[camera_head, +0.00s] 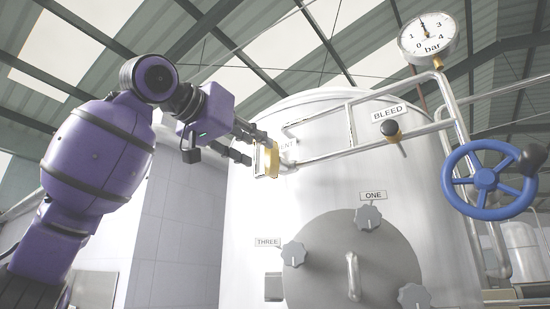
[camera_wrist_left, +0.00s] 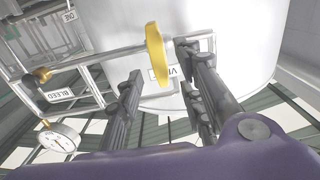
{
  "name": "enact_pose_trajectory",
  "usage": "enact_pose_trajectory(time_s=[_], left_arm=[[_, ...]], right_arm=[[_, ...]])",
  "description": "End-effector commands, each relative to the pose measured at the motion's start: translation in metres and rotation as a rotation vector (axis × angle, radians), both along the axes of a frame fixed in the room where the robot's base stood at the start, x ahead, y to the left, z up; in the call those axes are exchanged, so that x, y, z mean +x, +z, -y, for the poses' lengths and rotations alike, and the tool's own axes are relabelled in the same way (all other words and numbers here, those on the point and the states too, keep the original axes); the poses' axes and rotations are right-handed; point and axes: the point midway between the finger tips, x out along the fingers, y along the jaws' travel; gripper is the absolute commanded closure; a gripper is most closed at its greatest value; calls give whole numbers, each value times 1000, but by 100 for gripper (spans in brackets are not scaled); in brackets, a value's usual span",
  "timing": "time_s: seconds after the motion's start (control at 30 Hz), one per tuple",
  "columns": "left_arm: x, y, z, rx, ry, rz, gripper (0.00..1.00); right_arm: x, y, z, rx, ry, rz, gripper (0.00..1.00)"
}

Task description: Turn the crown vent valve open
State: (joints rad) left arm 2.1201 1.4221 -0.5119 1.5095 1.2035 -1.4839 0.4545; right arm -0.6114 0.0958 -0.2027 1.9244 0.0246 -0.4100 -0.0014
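The crown vent valve shows as a yellow handle (camera_head: 267,161) on the pipe at the left side of the big white tank, beside a partly hidden label ending in "ENT" (camera_head: 288,142). In the left wrist view the yellow handle (camera_wrist_left: 156,54) stands long and upright in the picture, in the gap between my fingertips. My left gripper (camera_head: 246,143) comes in from the left, close to the handle. Its fingers (camera_wrist_left: 158,68) are spread on either side of the handle, with visible gaps. Whether the handle is fully between the pads I cannot tell. My right gripper is not in view.
A black bleed knob (camera_head: 390,129) sits farther right on the piping, under a pressure gauge (camera_head: 428,36). A blue handwheel (camera_head: 486,180) is at the right. Below, a grey round cover (camera_head: 352,262) carries several knobs. Pipe rails run close to the handle.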

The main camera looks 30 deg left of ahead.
Motion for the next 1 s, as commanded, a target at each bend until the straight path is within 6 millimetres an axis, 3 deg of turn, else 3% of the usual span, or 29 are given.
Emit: enact_pose_trajectory(time_s=[0.13,0.3,0.7,1.0], left_arm=[[28,-2,3,0,0,-6,66],[51,-2,4,1,-1,-5,66],[62,-2,5,1,0,-3,66],[62,-2,5,1,0,-4,100]], right_arm=[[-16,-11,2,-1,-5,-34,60],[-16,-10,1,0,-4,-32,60],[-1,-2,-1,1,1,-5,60],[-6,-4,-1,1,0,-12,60]])
